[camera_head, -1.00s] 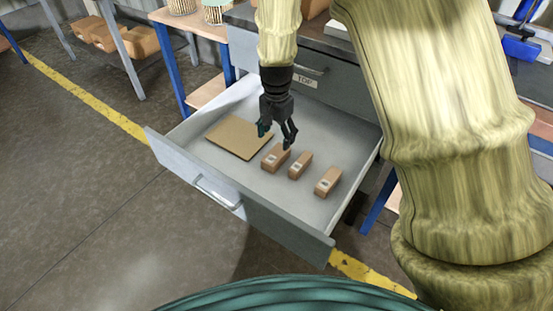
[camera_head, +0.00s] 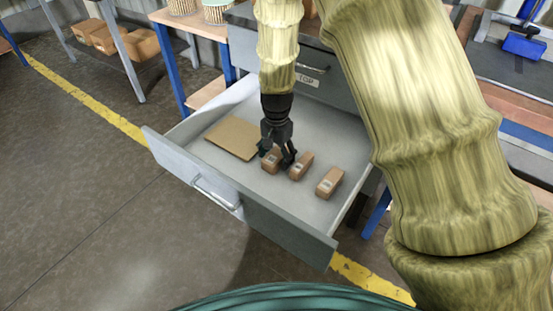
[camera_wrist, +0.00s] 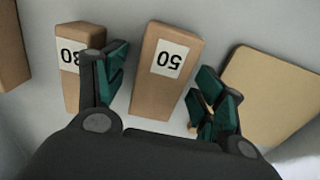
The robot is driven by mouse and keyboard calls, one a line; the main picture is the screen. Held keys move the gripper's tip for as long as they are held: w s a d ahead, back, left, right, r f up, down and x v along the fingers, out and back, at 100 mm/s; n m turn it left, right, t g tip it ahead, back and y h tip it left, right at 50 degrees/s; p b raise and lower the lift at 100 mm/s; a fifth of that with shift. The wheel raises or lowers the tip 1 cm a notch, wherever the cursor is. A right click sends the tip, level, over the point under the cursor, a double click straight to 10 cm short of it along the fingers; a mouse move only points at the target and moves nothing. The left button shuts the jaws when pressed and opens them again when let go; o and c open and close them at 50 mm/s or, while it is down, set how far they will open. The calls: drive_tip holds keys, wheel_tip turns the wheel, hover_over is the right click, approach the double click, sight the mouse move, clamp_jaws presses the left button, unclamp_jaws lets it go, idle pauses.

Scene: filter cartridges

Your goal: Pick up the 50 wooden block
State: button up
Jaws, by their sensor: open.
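The 50 wooden block (camera_wrist: 158,84) is a tan block with a white label, which reads upside down in the wrist view. In the head view it is the leftmost block (camera_head: 269,165), partly hidden by my gripper (camera_head: 276,157). My gripper, also in the wrist view (camera_wrist: 158,88), is open. Its two dark green-padded fingers appear on either side of the 50 block, with gaps showing between pads and block. Whether the fingertips are down at block height is hard to tell.
A second labelled block (camera_wrist: 78,88) sits close beside the left finger in the wrist view. A third block (camera_head: 330,182) lies further right in the open grey drawer (camera_head: 237,215). A flat tan board (camera_head: 233,138) lies left of the 50 block.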

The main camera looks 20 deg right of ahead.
drive_tip(key=c, duration=1.2)
drive_tip(key=shift+o, duration=0.2)
